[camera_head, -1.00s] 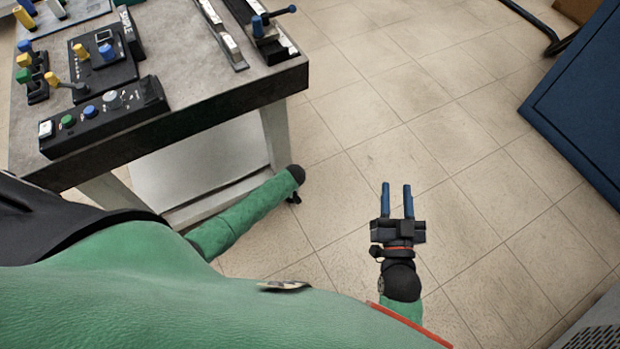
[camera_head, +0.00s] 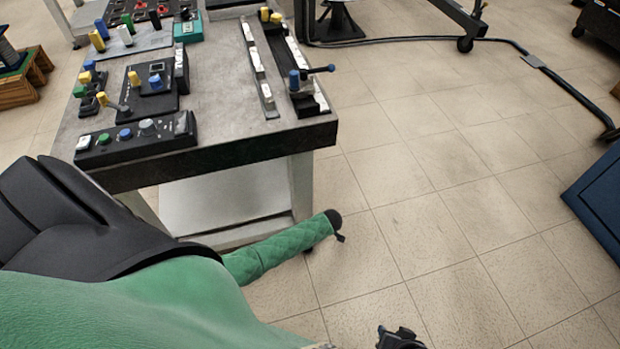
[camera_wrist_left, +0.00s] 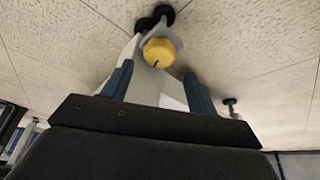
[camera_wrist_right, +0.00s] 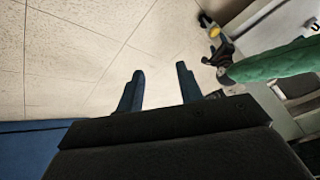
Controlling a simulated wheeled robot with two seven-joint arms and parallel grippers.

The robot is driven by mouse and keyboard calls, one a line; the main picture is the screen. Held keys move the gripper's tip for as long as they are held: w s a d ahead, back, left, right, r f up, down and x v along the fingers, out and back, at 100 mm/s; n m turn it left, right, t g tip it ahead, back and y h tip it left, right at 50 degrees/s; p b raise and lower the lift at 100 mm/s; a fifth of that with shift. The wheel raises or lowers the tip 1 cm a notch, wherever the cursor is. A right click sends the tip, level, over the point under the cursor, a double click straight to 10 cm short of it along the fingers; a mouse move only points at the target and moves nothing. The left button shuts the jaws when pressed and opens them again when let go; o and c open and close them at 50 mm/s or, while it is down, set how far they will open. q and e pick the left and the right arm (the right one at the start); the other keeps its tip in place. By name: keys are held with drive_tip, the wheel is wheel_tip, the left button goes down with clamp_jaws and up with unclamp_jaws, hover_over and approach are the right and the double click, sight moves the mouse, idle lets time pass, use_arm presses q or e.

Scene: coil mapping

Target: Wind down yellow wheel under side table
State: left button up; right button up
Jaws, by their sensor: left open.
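The yellow wheel (camera_wrist_left: 160,52) is in the left wrist view, low near the floor, on a pale leg or bracket beside black round feet or casters. My left gripper (camera_wrist_left: 158,76) is open, its blue fingers on either side of the line to the wheel. The wheel appears just ahead of the fingertips; no contact shows. A yellow spot, likely the wheel, also shows in the right wrist view (camera_wrist_right: 214,32). The side table (camera_head: 235,150) hides the wheel and left gripper in the head view. My right gripper (camera_wrist_right: 159,80) is open and empty above the floor.
Control boxes (camera_head: 135,138) with colored knobs stand on the table top. A blue panel (camera_head: 597,195) is at the right edge. A black cable (camera_head: 560,80) runs over the floor at the back right.

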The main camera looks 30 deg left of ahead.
use_arm(q)
drive_tip(key=b+x, duration=0.1)
drive_tip(key=x, duration=0.5)
drive_tip(key=shift+r, duration=0.1)
drive_tip(key=shift+x, duration=0.8)
use_arm(e)
drive_tip(key=shift+t, duration=0.3)
drive_tip(key=shift+a+f, duration=0.2)
drive_tip(key=shift+f, duration=2.05)
use_arm(q)
drive_tip(key=c, duration=0.7)
